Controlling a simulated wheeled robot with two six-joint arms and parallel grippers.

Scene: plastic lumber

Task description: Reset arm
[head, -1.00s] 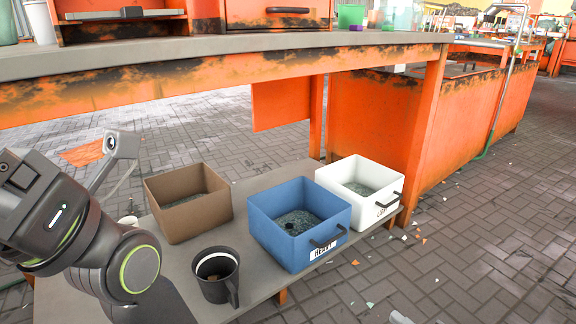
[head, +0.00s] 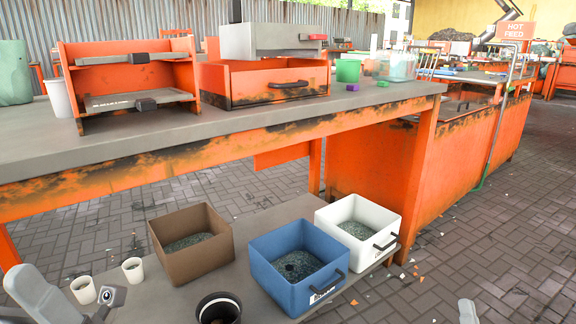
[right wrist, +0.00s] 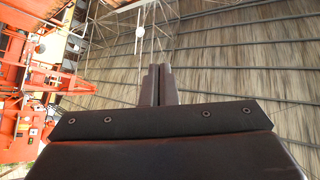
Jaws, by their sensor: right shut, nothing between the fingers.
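My right gripper (right wrist: 159,82) shows in the right wrist view. Its two dark fingers are together with nothing between them, and they point up towards the roof. In the head view a small pale grey part of mine (head: 468,311) shows at the bottom edge, right of centre. My left arm (head: 38,296) shows at the lower left corner, with a small camera-like part beside the white cups. The fingers of my left gripper are not visible.
A brown bin (head: 190,244), a blue bin (head: 297,267) and a white bin (head: 358,228) stand on a low grey shelf with a black mug (head: 218,308) and two white cups (head: 84,290). An orange workbench (head: 240,140) stands behind. Paved floor at right is mostly clear.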

